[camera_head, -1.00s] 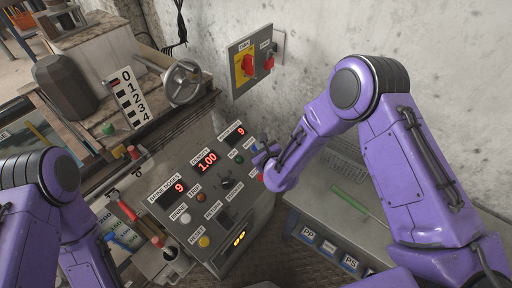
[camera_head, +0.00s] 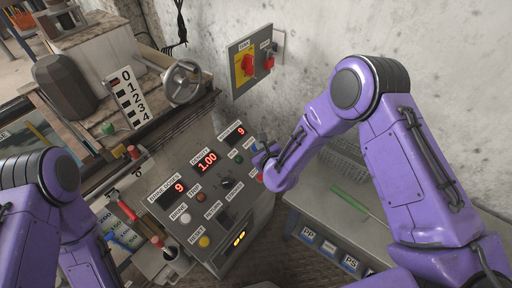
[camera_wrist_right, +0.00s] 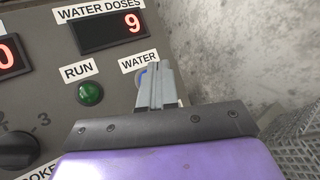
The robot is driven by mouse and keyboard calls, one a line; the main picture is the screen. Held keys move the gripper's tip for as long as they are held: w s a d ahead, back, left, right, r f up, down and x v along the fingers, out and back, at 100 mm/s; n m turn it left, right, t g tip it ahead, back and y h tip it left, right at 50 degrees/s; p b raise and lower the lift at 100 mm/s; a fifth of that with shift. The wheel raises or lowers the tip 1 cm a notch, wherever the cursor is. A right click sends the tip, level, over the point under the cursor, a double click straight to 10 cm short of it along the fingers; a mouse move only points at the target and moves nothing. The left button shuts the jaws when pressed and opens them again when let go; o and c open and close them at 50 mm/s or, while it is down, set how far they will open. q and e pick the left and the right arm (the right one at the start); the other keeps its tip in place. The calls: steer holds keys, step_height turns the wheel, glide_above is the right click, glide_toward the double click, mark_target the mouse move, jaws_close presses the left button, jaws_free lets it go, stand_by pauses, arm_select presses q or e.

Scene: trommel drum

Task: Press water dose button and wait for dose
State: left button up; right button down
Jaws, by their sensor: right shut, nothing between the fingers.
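The grey control panel (camera_head: 236,208) has a red WATER DOSES display (camera_head: 235,132) reading 9; it also reads 9 in the right wrist view (camera_wrist_right: 110,32). The blue water button (camera_wrist_right: 143,74) sits under the WATER label, mostly hidden behind my right fingers. My right gripper (camera_wrist_right: 155,70) is shut and empty, its fingertips over the button. I cannot tell whether the button is pressed in. In the head view the right gripper (camera_head: 262,153) is at the panel's upper right edge. My left arm shows at the left, but its gripper is out of view.
A green RUN button (camera_wrist_right: 89,93) is close left of the fingers. The panel also has a density display (camera_head: 207,162) reading 1.00 and a brine display (camera_head: 173,190) reading 9. A wall switch box (camera_head: 252,62) hangs above. A grey bench (camera_head: 325,190) stands right.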

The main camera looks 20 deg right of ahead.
steer(key=shift+w+a+f, duration=0.1)
steer(key=shift+w+f, duration=0.05)
steer(key=shift+f, duration=0.2)
steer(key=shift+w+a+f+b, duration=0.15)
steer(key=shift+f+b, duration=0.25)
steer(key=shift+b, duration=0.2)
stand_by(0.3)
steer(key=shift+r, duration=0.1)
steer(key=shift+s+d+r+p, duration=0.3)
steer(key=shift+s+r+p, duration=0.05)
steer(key=shift+r+p, duration=0.4)
steer(key=shift+f, duration=0.1)
steer(key=r+p, duration=0.1)
steer(key=s+d+r+p, duration=0.1)
steer(key=r, duration=0.1)
steer(key=r+p, duration=0.1)
steer(key=p, duration=0.1)
steer(key=shift+s+d+r, duration=0.2)
steer(key=shift+s+r, duration=0.05)
steer(key=shift+s, duration=0.15)
stand_by(0.5)
